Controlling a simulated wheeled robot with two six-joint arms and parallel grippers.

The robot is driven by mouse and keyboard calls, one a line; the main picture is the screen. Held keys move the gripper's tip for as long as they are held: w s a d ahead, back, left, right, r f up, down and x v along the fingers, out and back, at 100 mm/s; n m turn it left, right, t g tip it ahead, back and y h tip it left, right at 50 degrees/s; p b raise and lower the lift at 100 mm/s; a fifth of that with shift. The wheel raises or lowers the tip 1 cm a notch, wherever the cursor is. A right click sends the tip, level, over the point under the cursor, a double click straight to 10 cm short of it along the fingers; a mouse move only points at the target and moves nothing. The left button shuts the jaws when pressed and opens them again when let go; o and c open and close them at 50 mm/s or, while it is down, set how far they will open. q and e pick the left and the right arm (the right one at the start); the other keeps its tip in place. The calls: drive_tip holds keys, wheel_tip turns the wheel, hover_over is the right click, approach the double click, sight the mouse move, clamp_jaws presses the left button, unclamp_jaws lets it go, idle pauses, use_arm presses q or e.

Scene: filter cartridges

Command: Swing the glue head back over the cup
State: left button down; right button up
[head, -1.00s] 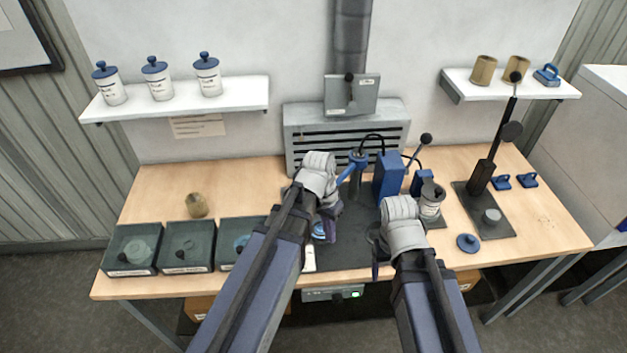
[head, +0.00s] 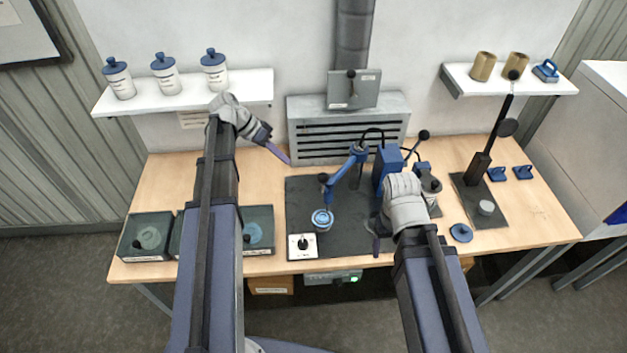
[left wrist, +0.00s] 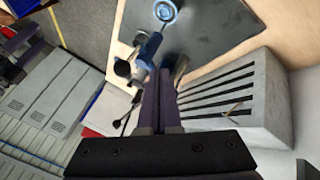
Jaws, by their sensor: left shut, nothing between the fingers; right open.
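The glue head (head: 325,184) hangs at the end of a blue swing arm (head: 345,170). It is above a light-blue round part (head: 322,219) on the dark mat; the part and the arm also show in the left wrist view (left wrist: 148,46). A grey cup (head: 430,184) stands right of the blue box, partly hidden by my right gripper. My left gripper (head: 286,159) is shut and empty, raised left of the swing arm and apart from it in the head view. My right gripper (head: 376,236) is open over the mat's right side.
The blue box (head: 386,164) stands behind my right gripper. A switch box (head: 302,246) sits at the mat's front left. A black lever press (head: 480,168) stands at the right. Dark trays (head: 145,237) line the front left. The table's back left is clear.

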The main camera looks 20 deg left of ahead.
use_arm(q)
drive_tip(key=d+f+b, duration=0.8)
drive_tip(key=d, duration=0.1)
drive_tip(key=shift+d, duration=0.3)
use_arm(e)
wheel_tip(320, 180, down, 8)
